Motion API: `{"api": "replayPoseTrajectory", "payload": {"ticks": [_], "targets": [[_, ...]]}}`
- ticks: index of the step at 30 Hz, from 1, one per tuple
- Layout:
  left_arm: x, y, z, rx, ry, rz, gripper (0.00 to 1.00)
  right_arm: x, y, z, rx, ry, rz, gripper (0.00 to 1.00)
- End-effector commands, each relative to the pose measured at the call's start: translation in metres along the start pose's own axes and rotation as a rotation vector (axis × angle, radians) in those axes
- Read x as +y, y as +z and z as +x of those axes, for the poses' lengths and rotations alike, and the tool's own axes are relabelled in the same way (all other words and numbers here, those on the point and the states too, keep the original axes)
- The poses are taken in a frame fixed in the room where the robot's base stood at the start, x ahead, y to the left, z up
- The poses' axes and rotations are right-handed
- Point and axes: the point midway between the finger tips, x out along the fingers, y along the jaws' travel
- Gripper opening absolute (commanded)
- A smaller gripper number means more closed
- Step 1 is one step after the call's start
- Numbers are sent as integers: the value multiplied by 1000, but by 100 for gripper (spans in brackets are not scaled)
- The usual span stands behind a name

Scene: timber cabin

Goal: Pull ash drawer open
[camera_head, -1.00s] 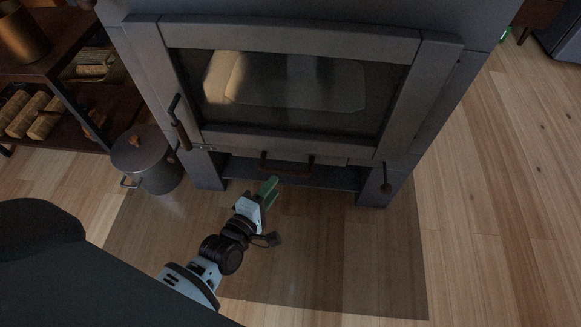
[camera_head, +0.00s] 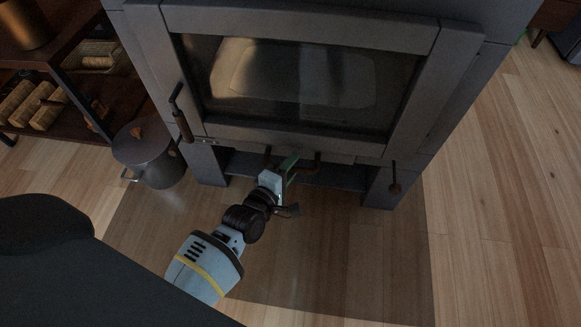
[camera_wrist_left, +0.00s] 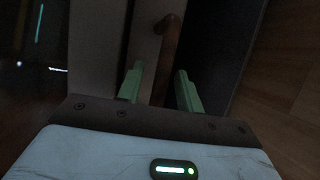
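The stove's ash drawer (camera_head: 337,158) is a narrow grey front below the glass door and looks shut. Its brown bar handle (camera_head: 317,165) sticks out at the middle. My left gripper (camera_head: 288,163) is at the handle and hides its middle part. In the left wrist view, the two green fingers (camera_wrist_left: 160,70) stand apart. The brown handle (camera_wrist_left: 168,42) runs down into the gap between them, with no clear contact on either finger. My right gripper is in neither view.
The stove's glass door (camera_head: 295,85) is shut above the drawer, with a dark door handle (camera_head: 180,112) at its left. A lidded grey pot (camera_head: 150,158) stands left of the stove, beside a shelf (camera_head: 65,75). The floor in front and right is clear.

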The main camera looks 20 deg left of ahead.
Motion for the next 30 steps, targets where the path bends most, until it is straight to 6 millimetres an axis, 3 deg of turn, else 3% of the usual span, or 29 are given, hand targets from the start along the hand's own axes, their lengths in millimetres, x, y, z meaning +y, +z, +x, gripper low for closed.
{"api": "replayPoseTrajectory", "payload": {"ticks": [2,10,22,30], "targets": [[0,0,0,0,0,0,35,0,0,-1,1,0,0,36],[0,0,0,0,1,0,0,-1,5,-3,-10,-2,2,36],[0,2,-5,0,1,0,0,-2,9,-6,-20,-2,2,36],[-6,17,-43,0,-2,-1,0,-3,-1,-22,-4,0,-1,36]]}}
